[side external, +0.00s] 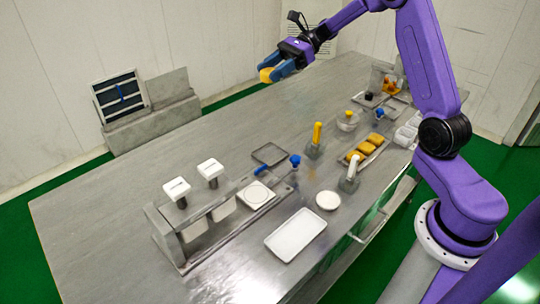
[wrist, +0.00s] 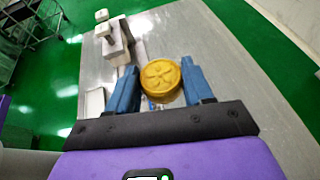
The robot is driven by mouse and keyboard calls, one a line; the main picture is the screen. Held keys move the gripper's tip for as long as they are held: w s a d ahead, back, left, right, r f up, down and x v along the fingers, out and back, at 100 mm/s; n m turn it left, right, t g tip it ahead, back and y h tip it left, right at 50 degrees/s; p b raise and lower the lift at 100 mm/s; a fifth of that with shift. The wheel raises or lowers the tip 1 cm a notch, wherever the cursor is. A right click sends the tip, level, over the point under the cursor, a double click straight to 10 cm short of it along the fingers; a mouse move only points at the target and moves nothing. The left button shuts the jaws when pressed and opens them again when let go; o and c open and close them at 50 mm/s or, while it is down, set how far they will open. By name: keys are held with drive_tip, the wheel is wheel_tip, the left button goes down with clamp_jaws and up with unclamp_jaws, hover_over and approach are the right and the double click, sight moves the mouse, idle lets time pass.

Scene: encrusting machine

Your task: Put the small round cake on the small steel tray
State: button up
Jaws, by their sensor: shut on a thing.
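The small round cake (wrist: 160,75) is golden yellow with a flower-like pattern on its top. It sits between the two blue fingers of my gripper (wrist: 160,84), which is shut on it. In the side external view my gripper (side external: 278,69) holds the cake (side external: 265,75) in the air, above the far side of the steel table. A small rectangular grey metal tray (side external: 269,153) lies mid-table, well below and apart from the cake. A larger pale rectangular tray (side external: 296,235) lies near the front edge.
A steel stand (side external: 166,224) with white-topped plungers is at the left. The table's far left is clear.

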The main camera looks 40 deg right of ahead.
sight(273, 154)
wheel_tip(273, 154, down, 26)
drive_tip(key=shift+f, duration=0.1)
idle(0.6)
drive_tip(key=shift+f, duration=0.1)
drive_tip(key=o, duration=0.8)
drive_tip(key=shift+c, duration=0.2)
drive_tip(key=v, duration=1.2)
drive_tip(key=shift+s, duration=0.1)
drive_tip(key=shift+r, duration=0.25)
